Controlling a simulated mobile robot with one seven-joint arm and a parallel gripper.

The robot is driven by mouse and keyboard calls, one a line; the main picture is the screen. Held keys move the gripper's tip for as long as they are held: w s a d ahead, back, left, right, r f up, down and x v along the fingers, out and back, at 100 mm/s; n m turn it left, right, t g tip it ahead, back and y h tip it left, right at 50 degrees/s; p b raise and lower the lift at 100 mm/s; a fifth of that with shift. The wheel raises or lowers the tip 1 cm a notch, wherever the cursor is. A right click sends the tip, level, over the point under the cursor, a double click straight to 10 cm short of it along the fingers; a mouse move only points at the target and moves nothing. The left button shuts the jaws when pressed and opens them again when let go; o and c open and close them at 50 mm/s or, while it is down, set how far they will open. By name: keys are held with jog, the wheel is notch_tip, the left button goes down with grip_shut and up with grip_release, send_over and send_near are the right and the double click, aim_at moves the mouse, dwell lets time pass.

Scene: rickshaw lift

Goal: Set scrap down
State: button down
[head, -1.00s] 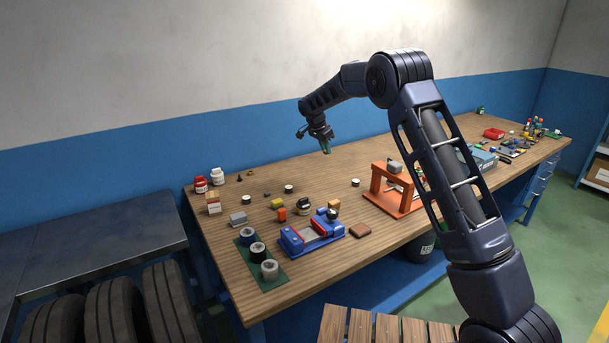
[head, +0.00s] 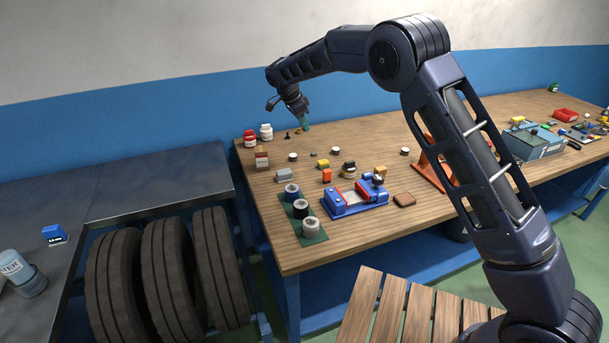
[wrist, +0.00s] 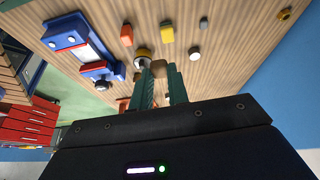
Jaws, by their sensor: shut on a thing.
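My gripper (head: 305,124) is over the far left part of the wooden workbench, near its back edge. In the wrist view its two green fingers (wrist: 162,84) are shut on a small tan piece (wrist: 158,68), which I take to be the scrap. It shows between the fingertips. In the head view the piece is too small and hidden to make out, and I cannot tell its height above the bench.
A red jar (head: 249,138) and a white jar (head: 266,132) stand left of my gripper. A blue vise (head: 355,197), a yellow block (head: 322,164) and an orange block (head: 327,175) lie nearer. Bare wood (head: 370,138) is right of my gripper.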

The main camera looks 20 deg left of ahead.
aim_at(306, 174)
notch_tip(306, 174, down, 20)
jog(key=shift+s+r, duration=0.1)
dwell(0.5)
jog(key=c, duration=1.4)
grip_release()
jog(key=shift+f, duration=0.2)
jog(key=shift+o, duration=0.2)
jog(key=shift+r, duration=0.1)
jog(key=v, duration=1.2)
jog(key=shift+r, duration=0.1)
